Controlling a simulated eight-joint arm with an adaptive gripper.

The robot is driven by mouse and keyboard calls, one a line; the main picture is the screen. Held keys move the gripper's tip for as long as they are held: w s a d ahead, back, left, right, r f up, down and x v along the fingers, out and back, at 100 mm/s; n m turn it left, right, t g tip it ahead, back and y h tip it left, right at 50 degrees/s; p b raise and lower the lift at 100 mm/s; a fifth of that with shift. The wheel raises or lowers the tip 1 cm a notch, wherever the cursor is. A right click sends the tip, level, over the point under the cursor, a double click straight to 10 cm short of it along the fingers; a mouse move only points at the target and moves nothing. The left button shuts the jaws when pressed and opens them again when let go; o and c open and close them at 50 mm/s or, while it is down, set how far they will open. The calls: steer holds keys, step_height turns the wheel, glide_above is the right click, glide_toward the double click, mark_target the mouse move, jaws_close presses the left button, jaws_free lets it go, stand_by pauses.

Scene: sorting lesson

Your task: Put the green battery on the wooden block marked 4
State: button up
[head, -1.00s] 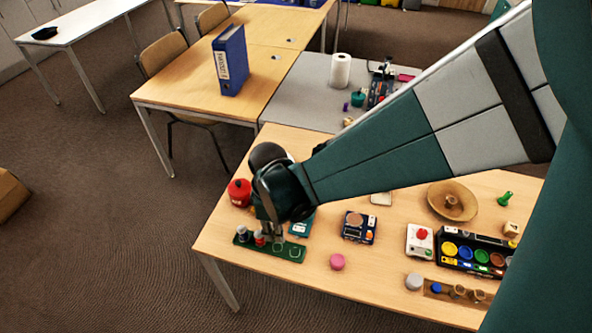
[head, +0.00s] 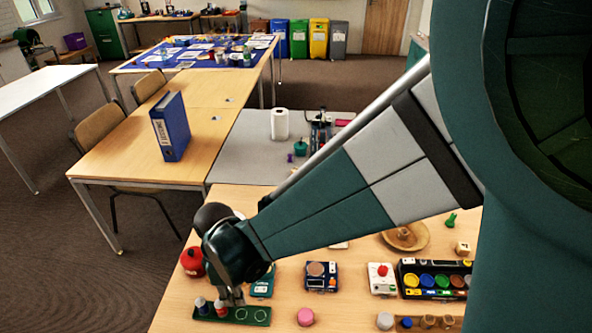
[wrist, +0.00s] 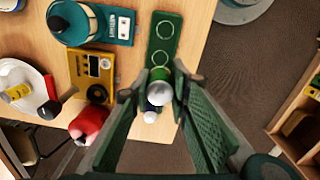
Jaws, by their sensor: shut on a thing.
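My gripper (head: 236,297) is low over the green tray (head: 262,317) at the table's front left. In the wrist view its fingers (wrist: 160,90) are around a battery with a silver top (wrist: 160,93), which I take for the green one; its side colour barely shows. A dark blue battery (head: 201,306) and a red one (head: 221,308) stand at the tray's left end; the blue one also shows in the wrist view (wrist: 151,114). Two ringed spots to their right are empty. A small wooden block (head: 462,248) sits at the right; I cannot read a 4 on it.
A red rounded container (head: 192,262) stands just left of my gripper. A pink disc (head: 305,317), a blue device (head: 320,276), a box with a red button (head: 381,278), a rack of coloured cups (head: 435,279) and a wooden bowl (head: 405,237) occupy the table. My arm hides part of it.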

steer(key=shift+w, duration=0.1)
steer(key=shift+w+d+r, duration=0.1)
steer(key=shift+w+d, duration=0.25)
steer(key=shift+w, duration=0.15)
steer(key=w+d+r+m+p, duration=0.1)
steer(key=w+d+m, duration=0.4)
steer(key=w+d, duration=0.95)
steer(key=w+d+r+m+p, duration=0.1)
steer(key=w+d+m, duration=0.3)
steer(key=w+d, duration=1.1)
steer(key=r+m+p, duration=0.1)
steer(key=r+m, duration=0.1)
steer(key=m, duration=0.7)
glide_above(465, 246)
steer(key=shift+f, duration=0.15)
steer(key=shift+f+b, duration=0.3)
steer(key=shift+f, duration=2.8)
